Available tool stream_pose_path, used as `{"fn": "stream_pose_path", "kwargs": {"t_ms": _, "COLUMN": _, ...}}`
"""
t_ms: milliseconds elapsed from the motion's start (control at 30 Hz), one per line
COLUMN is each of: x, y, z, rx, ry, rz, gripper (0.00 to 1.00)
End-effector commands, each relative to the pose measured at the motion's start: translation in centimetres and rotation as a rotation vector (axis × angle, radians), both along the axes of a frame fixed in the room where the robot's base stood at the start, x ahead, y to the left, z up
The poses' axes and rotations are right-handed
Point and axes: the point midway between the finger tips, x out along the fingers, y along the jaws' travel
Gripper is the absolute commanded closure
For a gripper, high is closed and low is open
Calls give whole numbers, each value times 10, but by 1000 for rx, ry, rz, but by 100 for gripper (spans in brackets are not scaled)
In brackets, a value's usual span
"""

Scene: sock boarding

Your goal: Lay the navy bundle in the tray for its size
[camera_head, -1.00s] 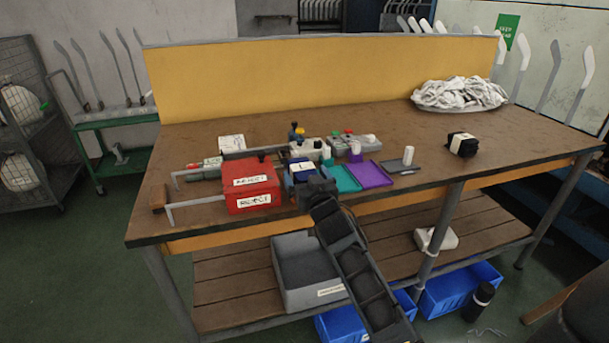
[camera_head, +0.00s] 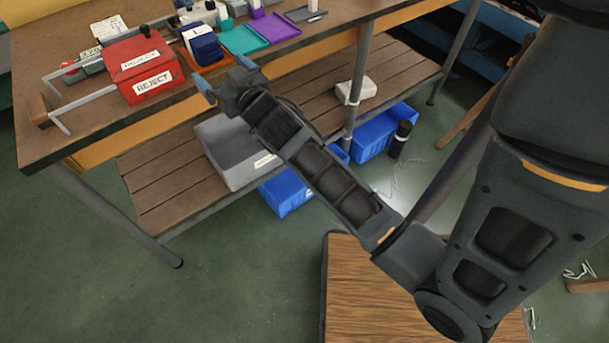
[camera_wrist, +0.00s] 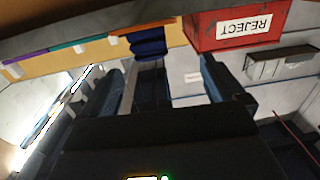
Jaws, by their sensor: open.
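The navy bundle (camera_head: 203,45), with a pale band and white label, sits on the orange tray (camera_head: 216,66) near the table's front edge. In the wrist view the navy bundle (camera_wrist: 149,46) shows upside down against the orange tray (camera_wrist: 140,29), beyond my fingers. My gripper (camera_head: 227,76) is open and empty, its blue-grey fingertips apart, in front of the table edge and clear of the bundle. In the wrist view my gripper's fingers (camera_wrist: 165,80) stand wide apart. A teal tray (camera_head: 244,40) and a purple tray (camera_head: 277,27) lie to the right.
The red REJECT box (camera_head: 146,72) stands close left of the orange tray. A grey tray (camera_head: 306,14) lies farther right. Below are a grey bin (camera_head: 228,152) on the shelf and blue crates (camera_head: 287,192) on the floor.

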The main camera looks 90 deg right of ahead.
Motion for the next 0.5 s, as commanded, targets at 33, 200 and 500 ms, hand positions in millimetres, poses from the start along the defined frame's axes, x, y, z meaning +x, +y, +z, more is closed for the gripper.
{"fn": "stream_pose_path", "kwargs": {"t_ms": 33, "x": -2, "y": 21, "z": -8, "rx": 13, "ry": 13, "rz": 37, "gripper": 4}}
{"fn": "stream_pose_path", "kwargs": {"t_ms": 200, "x": -20, "y": 113, "z": -29, "rx": 44, "ry": 60, "rz": 209, "gripper": 4}}
{"fn": "stream_pose_path", "kwargs": {"t_ms": 500, "x": -97, "y": 246, "z": -28, "rx": 88, "ry": 143, "rz": 514, "gripper": 4}}
